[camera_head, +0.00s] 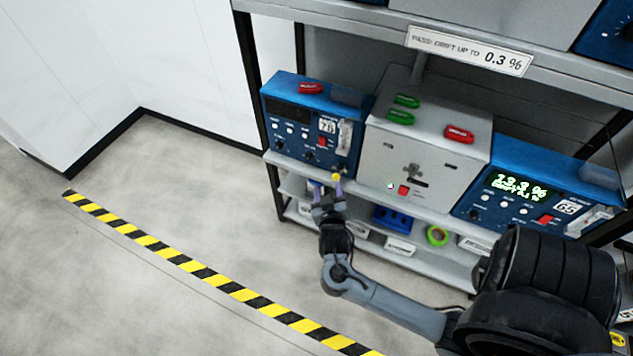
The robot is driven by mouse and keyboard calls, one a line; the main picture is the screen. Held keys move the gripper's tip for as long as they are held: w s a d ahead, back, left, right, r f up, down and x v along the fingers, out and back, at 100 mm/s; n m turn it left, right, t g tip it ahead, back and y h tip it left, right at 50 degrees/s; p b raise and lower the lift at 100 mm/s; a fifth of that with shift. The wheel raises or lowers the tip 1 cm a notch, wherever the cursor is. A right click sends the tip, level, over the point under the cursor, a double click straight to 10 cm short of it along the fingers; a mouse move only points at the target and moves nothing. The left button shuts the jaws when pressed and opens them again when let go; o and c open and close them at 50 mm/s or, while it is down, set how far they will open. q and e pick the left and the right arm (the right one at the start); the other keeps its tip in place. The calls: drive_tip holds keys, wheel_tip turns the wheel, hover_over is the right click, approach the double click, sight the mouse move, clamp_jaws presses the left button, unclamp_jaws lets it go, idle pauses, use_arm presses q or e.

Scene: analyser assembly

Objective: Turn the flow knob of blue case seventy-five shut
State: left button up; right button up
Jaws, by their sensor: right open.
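A blue case (283,112) stands at the left end of the middle shelf. Its white label seems to read 75 or 76; the last digit is not clear. Its front has a dark display, several small white buttons, dark knobs, a red switch and a clear vertical tube (345,135). Which knob is the flow knob I cannot tell. My right gripper (328,186) is open, its fingers pointing up just below the case's front. A small yellow spot shows at its right fingertip; whether it is part of the case I cannot tell. My left gripper is out of view.
A grey box (382,157) stands right of the case, with green and red tags on top. Another blue case (520,161), labelled 65 with a lit display, stands farther right. The lower shelf holds a blue bin, green tape (437,236) and white labels. The floor at left is clear.

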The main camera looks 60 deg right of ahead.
drive_tip(key=shift+w+a+r+n+t+y+p, duration=0.2)
drive_tip(key=shift+a+r+n+y+p, duration=0.15)
drive_tip(key=shift+a+r+y+p, duration=0.35)
drive_tip(key=shift+w+a+r+n+t+y+p, duration=0.15)
drive_tip(key=shift+a+r+n+y+p, duration=0.3)
drive_tip(key=shift+a+r+p, duration=0.4)
drive_tip(key=shift+f, duration=0.1)
drive_tip(key=s+a+r+n+g+y, duration=0.1)
drive_tip(key=s+a+n+g+y, duration=0.35)
drive_tip(key=a, duration=0.55)
drive_tip(key=s+a+r+n+g+y, duration=0.1)
drive_tip(key=s+a+n+y, duration=0.45)
drive_tip(key=a, duration=0.55)
wheel_tip(320, 180, up, 12)
drive_tip(key=s+m+p, duration=0.2)
drive_tip(key=p, duration=1)
drive_tip(key=shift+s+d+r, duration=0.15)
drive_tip(key=shift+s+d, duration=0.1)
drive_tip(key=shift+s, duration=0.1)
